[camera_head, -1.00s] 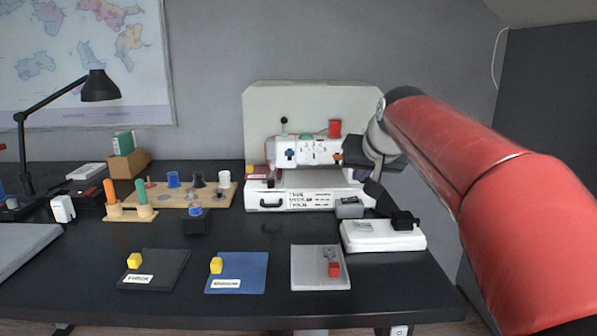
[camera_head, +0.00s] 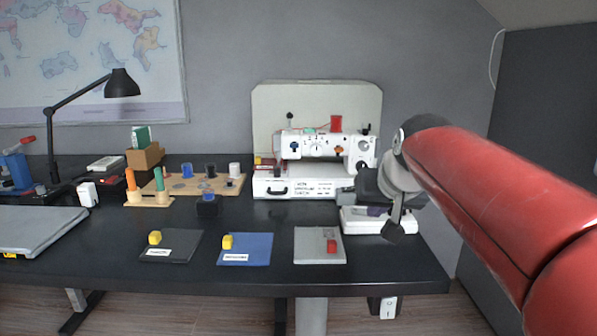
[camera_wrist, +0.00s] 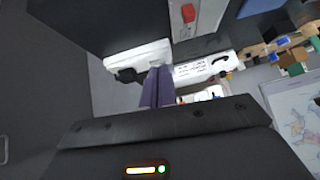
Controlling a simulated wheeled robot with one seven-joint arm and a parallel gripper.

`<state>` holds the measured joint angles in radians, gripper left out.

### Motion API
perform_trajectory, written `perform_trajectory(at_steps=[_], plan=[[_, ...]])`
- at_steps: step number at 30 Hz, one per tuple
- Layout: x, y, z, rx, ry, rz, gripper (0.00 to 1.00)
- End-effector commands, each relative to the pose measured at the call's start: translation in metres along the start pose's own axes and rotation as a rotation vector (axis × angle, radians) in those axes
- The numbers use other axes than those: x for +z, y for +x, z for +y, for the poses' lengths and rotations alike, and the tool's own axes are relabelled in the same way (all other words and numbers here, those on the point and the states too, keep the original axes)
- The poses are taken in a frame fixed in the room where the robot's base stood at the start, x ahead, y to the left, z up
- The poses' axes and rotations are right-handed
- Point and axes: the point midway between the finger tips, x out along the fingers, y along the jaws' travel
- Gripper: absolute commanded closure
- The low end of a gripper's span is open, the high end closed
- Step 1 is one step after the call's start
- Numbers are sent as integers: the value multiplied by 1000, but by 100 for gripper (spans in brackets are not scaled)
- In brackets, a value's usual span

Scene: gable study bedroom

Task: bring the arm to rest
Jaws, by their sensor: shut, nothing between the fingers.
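My gripper shows at the bottom centre of the wrist view, with its two purple fingers (camera_wrist: 156,86) together and nothing between them. In the head view my red arm comes in from the right. The gripper (camera_head: 376,211) hangs in front of the white device (camera_head: 365,226) at the desk's right side and hides part of it. The fingers are hard to make out there. I cannot tell how high the gripper is above the device.
A white sewing machine (camera_head: 318,188) stands left of my gripper. The black desk (camera_head: 280,218) carries grey (camera_head: 309,255), blue (camera_head: 260,250) and dark (camera_head: 185,252) mats in front. A peg board (camera_head: 226,188), lamp (camera_head: 123,84) and laptop (camera_head: 38,228) are further left. A dark panel (camera_head: 560,110) is at right.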

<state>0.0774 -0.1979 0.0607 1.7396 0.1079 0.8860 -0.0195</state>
Motion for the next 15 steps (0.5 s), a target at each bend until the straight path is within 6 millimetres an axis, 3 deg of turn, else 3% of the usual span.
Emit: perform_trajectory(at_steps=[5,8,12,15], plan=[[65,-14,4,23,-12,-52,100],[116,-20,9,37,-22,-92,100],[202,-24,17,56,-35,-156,100],[246,-22,22,63,-41,-191,100]])
